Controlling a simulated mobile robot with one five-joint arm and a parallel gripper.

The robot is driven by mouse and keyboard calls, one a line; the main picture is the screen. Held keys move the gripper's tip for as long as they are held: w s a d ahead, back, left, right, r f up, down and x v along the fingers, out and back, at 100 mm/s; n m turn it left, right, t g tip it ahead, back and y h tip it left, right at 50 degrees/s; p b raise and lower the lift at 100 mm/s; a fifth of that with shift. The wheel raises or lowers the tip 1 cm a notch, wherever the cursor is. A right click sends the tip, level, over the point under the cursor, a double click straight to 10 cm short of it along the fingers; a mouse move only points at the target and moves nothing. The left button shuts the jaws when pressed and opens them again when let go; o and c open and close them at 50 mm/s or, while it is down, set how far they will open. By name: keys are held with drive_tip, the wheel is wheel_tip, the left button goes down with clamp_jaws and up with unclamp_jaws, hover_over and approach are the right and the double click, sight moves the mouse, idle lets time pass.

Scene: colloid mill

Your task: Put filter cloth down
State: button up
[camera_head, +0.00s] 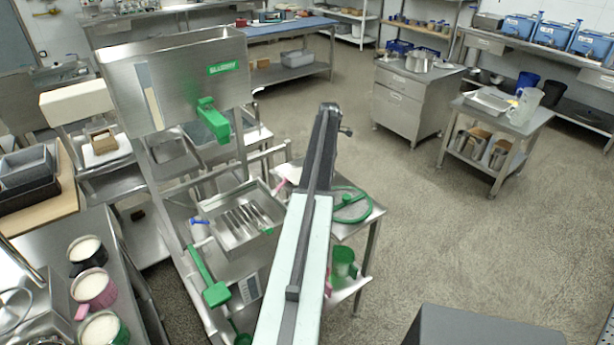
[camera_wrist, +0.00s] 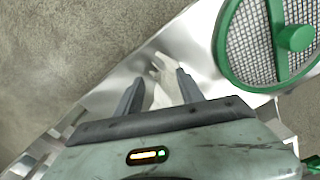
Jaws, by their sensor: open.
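A pale, crumpled strip that looks like the filter cloth (camera_wrist: 162,88) lies on a shiny steel surface (camera_wrist: 196,45) in the wrist view. My gripper (camera_wrist: 158,84) is open, with one dark finger on each side of the cloth. The cloth's lower end is hidden behind the gripper body. I cannot tell whether the fingers touch it. In the head view I cannot make out the cloth; my arm covers part of the small steel table there.
A green-rimmed mesh sieve (camera_wrist: 228,45) lies right of the cloth. A green ring (camera_head: 366,212) rests on the small steel table (camera_head: 376,208). Left stand a steel hopper (camera_head: 180,75) and a slotted tray (camera_head: 215,232).

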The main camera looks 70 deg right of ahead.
drive_tip(key=r+p, duration=0.1)
drive_tip(key=s+r+p, duration=0.1)
drive_tip(key=r+p, duration=0.1)
drive_tip(key=shift+d+r, duration=0.1)
drive_tip(key=shift+d, duration=0.05)
drive_tip(key=s+r+p, duration=0.3)
drive_tip(key=r+p, duration=0.3)
drive_tip(key=p, duration=0.1)
drive_tip(key=shift+d+r, duration=0.4)
drive_tip(key=shift+d, duration=0.05)
drive_tip(key=shift+f, duration=0.1)
drive_tip(key=c, duration=0.7)
drive_tip(key=shift+w+a+f, duration=0.15)
drive_tip(key=shift+w+a, duration=0.05)
clamp_jaws()
drive_tip(key=w+a+f+b, duration=0.1)
drive_tip(key=w, duration=0.1)
drive_tip(key=w+a+f+b, duration=0.1)
drive_tip(key=w+a+b, duration=0.1)
drive_tip(key=w+a+f+b, duration=0.1)
drive_tip(key=w+f, duration=0.1)
drive_tip(key=w, duration=0.1)
drive_tip(key=shift+a, duration=0.35)
drive_tip(key=shift+s+d+f+b, duration=0.1)
drive_tip(key=shift+f+b, duration=0.35)
drive_tip(key=shift+b, duration=0.1)
drive_tip(key=shift+s+d+f+b, duration=0.1)
drive_tip(key=shift+f+b, duration=0.3)
drive_tip(key=shift+b, duration=0.15)
drive_tip(key=shift+f, duration=0.15)
